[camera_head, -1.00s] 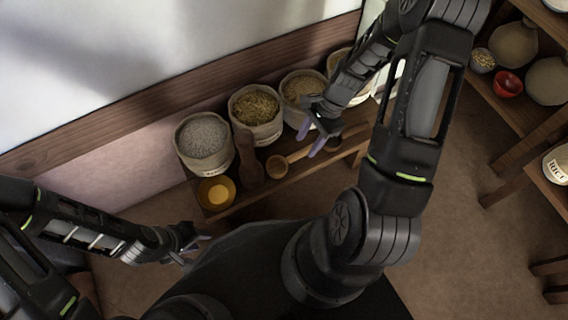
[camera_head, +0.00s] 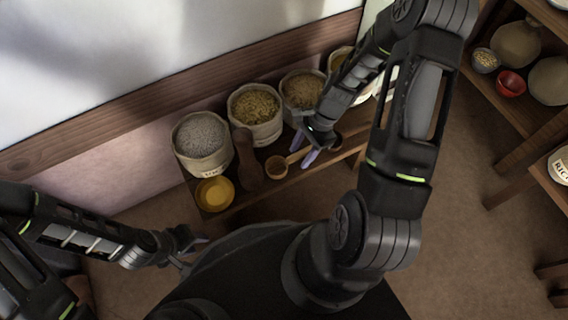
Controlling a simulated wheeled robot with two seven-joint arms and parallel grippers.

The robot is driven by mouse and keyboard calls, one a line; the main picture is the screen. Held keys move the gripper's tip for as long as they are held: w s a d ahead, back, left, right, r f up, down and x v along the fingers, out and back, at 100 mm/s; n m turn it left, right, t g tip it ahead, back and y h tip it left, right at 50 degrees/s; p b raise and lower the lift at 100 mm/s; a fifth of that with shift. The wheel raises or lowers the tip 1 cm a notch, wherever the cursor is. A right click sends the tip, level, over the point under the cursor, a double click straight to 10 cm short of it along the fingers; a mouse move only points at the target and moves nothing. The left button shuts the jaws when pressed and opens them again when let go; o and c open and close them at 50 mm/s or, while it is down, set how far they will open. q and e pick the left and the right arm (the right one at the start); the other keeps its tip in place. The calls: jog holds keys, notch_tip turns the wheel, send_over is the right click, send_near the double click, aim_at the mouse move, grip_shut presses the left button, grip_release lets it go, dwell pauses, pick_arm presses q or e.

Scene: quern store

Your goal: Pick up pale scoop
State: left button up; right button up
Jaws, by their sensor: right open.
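The pale scoop (camera_head: 277,167) lies on the low wooden bench, its round bowl to the left and its handle running up to the right. My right gripper (camera_head: 303,150) is open, with its two pale fingertips on either side of the scoop's handle in the picture. I cannot tell whether they touch it. The gripper hides part of the handle. My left gripper (camera_head: 190,248) is in the lower left, away from the scoop, with its fingers apart and nothing seen between them.
Sacks of grey grain (camera_head: 201,140), golden grain (camera_head: 255,106) and tan grain (camera_head: 302,89) line the wall behind. A brown wooden tool (camera_head: 248,160) and a yellow bowl (camera_head: 214,193) are left of the scoop. Shelves with a red bowl (camera_head: 510,84) stand at the right.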

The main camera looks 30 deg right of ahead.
jog(key=shift+f, duration=0.15)
jog(key=shift+c, duration=0.2)
dwell(0.3)
grip_shut()
dwell(0.5)
